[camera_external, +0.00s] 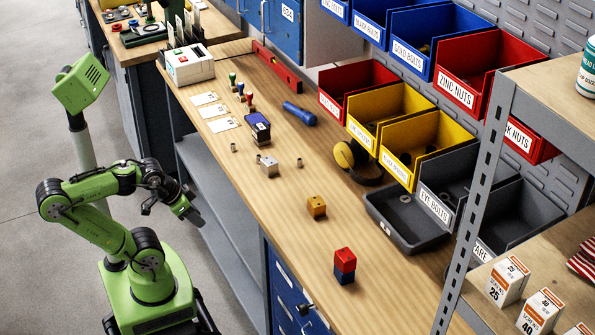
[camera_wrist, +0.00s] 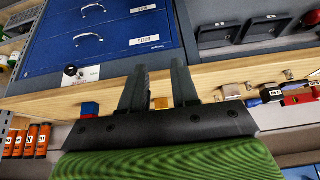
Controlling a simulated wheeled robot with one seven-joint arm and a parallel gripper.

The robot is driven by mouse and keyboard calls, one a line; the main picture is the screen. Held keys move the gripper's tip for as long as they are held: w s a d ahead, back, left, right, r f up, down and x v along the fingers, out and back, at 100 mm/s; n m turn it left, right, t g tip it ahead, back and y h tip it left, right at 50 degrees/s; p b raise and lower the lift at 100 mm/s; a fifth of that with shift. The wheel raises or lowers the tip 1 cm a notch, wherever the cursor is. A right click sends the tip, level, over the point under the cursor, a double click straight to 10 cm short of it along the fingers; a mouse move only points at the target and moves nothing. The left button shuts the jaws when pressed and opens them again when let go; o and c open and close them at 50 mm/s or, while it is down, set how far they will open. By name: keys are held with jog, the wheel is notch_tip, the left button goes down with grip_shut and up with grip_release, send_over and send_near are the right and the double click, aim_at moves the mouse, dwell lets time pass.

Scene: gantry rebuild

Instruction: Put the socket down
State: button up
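My gripper (camera_external: 192,212) hangs beside the near edge of the wooden bench (camera_external: 345,215), outside the bench top. In the wrist view its two dark fingers (camera_wrist: 159,68) stand apart, with nothing seen held between them. Small grey metal cylinders that look like sockets stand on the bench: one (camera_external: 233,147) at the left and one (camera_external: 299,162) to the right of a silver metal block (camera_external: 268,167). A further small grey piece (camera_external: 258,158) sits close against that block. No socket shows in my gripper.
A yellow block (camera_external: 316,206) and a red block (camera_external: 345,256) on a blue one (camera_external: 345,276) stand on the bench. A grey tray (camera_external: 405,243) and bins line the back. A shelf upright (camera_external: 478,190) rises at right. Bare wood lies between the blocks.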

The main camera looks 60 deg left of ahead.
aim_at(255, 164)
dwell(0.4)
jog(key=w+a+f+n+t+h+p, duration=0.1)
jog(key=w+a+f+n+p, duration=0.15)
jog(key=w+n, duration=0.45)
jog(key=w+a+f+n+h+p, duration=0.1)
jog(key=w+a+n, duration=0.2)
jog(key=w+n, duration=0.45)
jog(key=a+r+n+t+y+p, duration=0.3)
jog(key=a+n+t, duration=0.4)
jog(key=a+n, duration=1.35)
jog(key=w+f+n+b, duration=0.1)
jog(key=w+f, duration=0.1)
jog(key=w, duration=0.3)
jog(key=w+f+b, duration=0.1)
jog(key=w+f, duration=0.1)
jog(key=w, duration=0.3)
jog(key=w+f+n+b, duration=0.1)
jog(key=w+f+b, duration=0.1)
jog(key=w, duration=0.2)
jog(key=shift+w+d+f+n+g+y, duration=0.3)
jog(key=shift+w+d+f+y, duration=0.05)
jog(key=shift+w+d+y, duration=0.05)
jog(key=shift+r, duration=0.1)
grip_shut()
